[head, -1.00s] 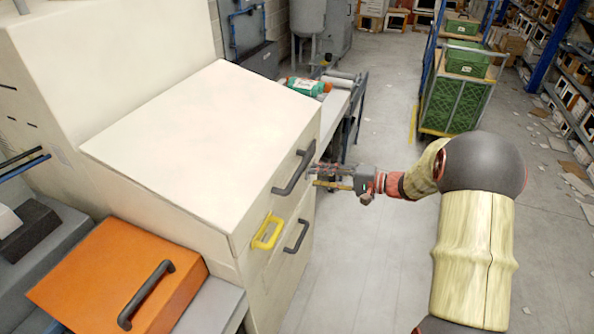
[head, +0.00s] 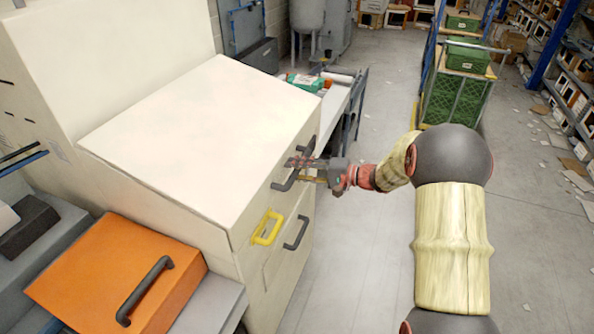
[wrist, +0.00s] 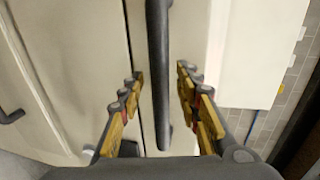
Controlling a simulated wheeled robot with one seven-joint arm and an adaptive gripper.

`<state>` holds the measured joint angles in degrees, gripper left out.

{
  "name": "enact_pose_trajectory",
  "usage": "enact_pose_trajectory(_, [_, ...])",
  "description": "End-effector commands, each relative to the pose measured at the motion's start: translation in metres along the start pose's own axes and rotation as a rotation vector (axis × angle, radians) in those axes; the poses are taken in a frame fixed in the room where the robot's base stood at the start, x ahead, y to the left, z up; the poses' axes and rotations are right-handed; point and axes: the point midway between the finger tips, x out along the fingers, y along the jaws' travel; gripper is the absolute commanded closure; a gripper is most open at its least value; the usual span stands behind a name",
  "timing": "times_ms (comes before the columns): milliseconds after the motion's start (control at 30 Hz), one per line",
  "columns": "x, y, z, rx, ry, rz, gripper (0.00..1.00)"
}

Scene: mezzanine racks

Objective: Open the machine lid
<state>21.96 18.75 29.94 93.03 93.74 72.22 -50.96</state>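The cream machine has a wide sloped lid (head: 205,135), which lies closed. A dark bar handle (head: 287,183) sits on its front face near the upper far corner. My gripper (head: 301,170) is at this handle, with its fingertips reaching the front face. In the wrist view the fingers of my gripper (wrist: 158,82) are spread, one on each side of the dark handle (wrist: 158,60). Gaps show between the bar and both fingers, so it is not clamped.
A yellow handle (head: 267,228) and a second dark handle (head: 296,233) are lower on the front. An orange box (head: 105,275) with a dark handle stands at lower left. A bench (head: 343,98) is behind. Open floor (head: 365,240) lies to the right.

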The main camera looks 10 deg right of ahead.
Motion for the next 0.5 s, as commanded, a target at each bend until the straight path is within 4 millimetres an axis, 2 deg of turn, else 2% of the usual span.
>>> enact_pose_trajectory(500, [-0.0002,0.0002,0.0001,0.000,0.000,0.000,0.96])
